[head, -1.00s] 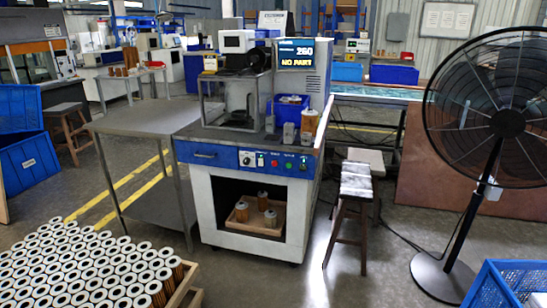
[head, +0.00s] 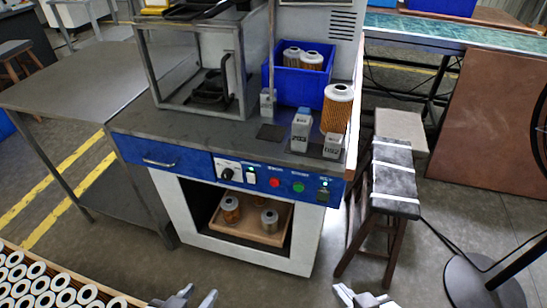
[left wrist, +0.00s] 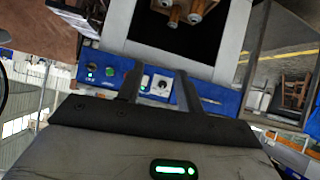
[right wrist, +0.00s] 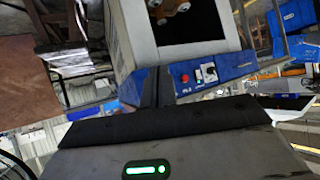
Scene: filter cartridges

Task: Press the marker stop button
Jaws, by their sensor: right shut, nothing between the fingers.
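The machine's blue front panel (head: 205,165) carries a red button (head: 274,183), a green button (head: 298,188), a white switch (head: 250,176) and a dark rotary knob (head: 230,173). The button labels are too small to read, so I cannot tell which is the marker stop. My left gripper (head: 199,295) is open and empty, low in front of the machine. My right gripper (head: 350,293) is shut and empty, low at the machine's front right. Neither touches the panel.
A wooden stool (head: 392,180) stands right of the machine. A grey side table (head: 75,85) adjoins its left. Packed cartridges (head: 45,290) lie at bottom left. A blue bin (head: 285,83) and a cartridge (head: 337,108) stand on the machine top. Floor before it is clear.

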